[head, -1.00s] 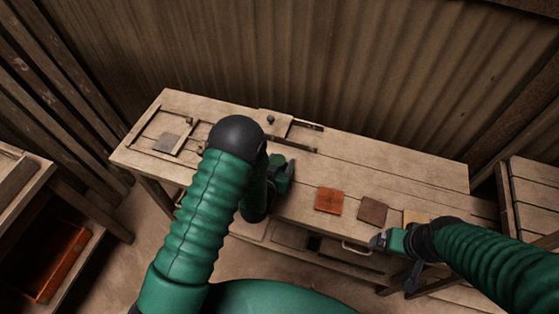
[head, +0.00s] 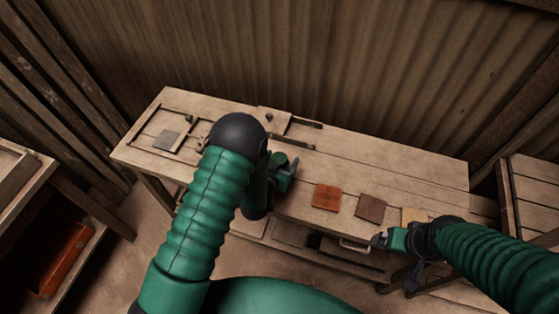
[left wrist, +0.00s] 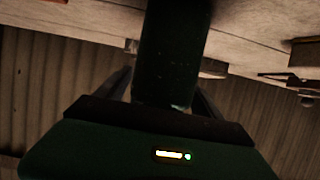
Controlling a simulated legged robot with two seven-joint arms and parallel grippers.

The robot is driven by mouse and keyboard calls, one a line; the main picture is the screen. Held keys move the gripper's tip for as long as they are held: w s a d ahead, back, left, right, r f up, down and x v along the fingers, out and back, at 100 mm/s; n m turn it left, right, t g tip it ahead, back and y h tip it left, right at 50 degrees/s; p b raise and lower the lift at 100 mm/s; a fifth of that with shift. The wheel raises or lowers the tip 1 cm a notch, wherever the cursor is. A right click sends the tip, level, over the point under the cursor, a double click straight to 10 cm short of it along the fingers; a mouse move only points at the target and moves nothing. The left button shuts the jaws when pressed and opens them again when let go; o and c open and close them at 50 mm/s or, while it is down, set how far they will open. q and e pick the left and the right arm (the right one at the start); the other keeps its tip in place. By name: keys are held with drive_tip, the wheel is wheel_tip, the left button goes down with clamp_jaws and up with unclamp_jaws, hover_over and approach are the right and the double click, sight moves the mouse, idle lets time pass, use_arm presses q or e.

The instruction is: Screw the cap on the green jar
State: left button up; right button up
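A dark green cylinder, which looks like the green jar (left wrist: 172,45), stands between the fingers of my left gripper in the left wrist view, and both fingers appear to press its sides. In the head view the jar's round dark top (head: 278,160) shows beside my left gripper (head: 287,174), over the bench's front half. My left forearm hides part of it. My right gripper (head: 378,240) is at the bench's front edge at right, near the tan tile; its finger gap is not clear. I cannot make out a separate cap.
An orange tile (head: 326,198), a brown tile (head: 370,208) and a tan tile (head: 413,216) lie along the front of the wooden bench (head: 400,182). A grey tile (head: 166,140) lies in a frame at left. A wooden block (head: 272,119) sits at the back edge.

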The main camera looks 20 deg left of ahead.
use_arm(q)
drive_tip(key=v, duration=1.2)
drive_tip(key=shift+r, duration=0.2)
drive_tip(key=shift+a, duration=0.3)
drive_tip(key=s+a+r+g, duration=0.2)
drive_tip(key=s+r+g, duration=0.5)
drive_tip(key=s+g, duration=0.4)
drive_tip(key=shift+s+a+r, duration=0.15)
drive_tip(key=shift+s+a, duration=0.25)
drive_tip(key=shift+s, duration=0.6)
idle(1.1)
